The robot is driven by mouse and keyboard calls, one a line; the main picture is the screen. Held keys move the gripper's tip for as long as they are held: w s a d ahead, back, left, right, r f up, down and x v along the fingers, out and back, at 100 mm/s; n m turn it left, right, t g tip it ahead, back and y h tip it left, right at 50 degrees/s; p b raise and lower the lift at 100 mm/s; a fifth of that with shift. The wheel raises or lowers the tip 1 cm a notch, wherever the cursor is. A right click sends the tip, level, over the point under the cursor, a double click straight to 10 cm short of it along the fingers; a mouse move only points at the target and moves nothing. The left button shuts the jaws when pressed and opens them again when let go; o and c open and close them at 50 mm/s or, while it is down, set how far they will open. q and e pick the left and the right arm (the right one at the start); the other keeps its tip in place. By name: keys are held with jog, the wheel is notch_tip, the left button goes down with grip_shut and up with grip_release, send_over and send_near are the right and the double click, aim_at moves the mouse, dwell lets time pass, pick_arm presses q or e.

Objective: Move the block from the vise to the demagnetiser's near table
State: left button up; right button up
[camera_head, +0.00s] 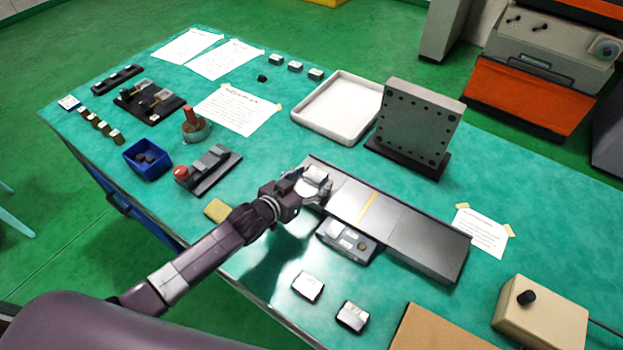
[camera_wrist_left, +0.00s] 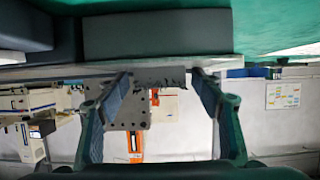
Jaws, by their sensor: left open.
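The demagnetiser (camera_head: 378,222) is a long grey slab with a yellow stripe across it, on the green bench. A small silvery block (camera_head: 317,172) sits at its left end table. My left gripper (camera_head: 316,187) is at that block, its fingers close about it. In the left wrist view the fingers (camera_wrist_left: 163,88) stand apart, with a shiny grey face (camera_wrist_left: 160,76) between the tips that looks like the block. Whether the fingers touch it is unclear. The vise (camera_head: 208,170), dark with a red knob, is left of my gripper; its jaws are too small to read.
A grey control box (camera_head: 346,240) adjoins the demagnetiser's front. An upright drilled plate (camera_head: 412,128) and a white tray (camera_head: 338,107) stand behind. Two metal blocks (camera_head: 308,286) lie near the front edge. A blue bin (camera_head: 147,160) is at left.

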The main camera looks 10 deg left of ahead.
pick_arm(q)
jog(key=shift+r, duration=0.1)
jog(key=shift+s+r, duration=0.1)
jog(key=v, duration=1.1)
jog(key=shift+s+a+b, duration=0.2)
jog(key=shift+s+b, duration=0.15)
jog(key=shift+b, duration=0.1)
jog(key=shift+r, duration=0.1)
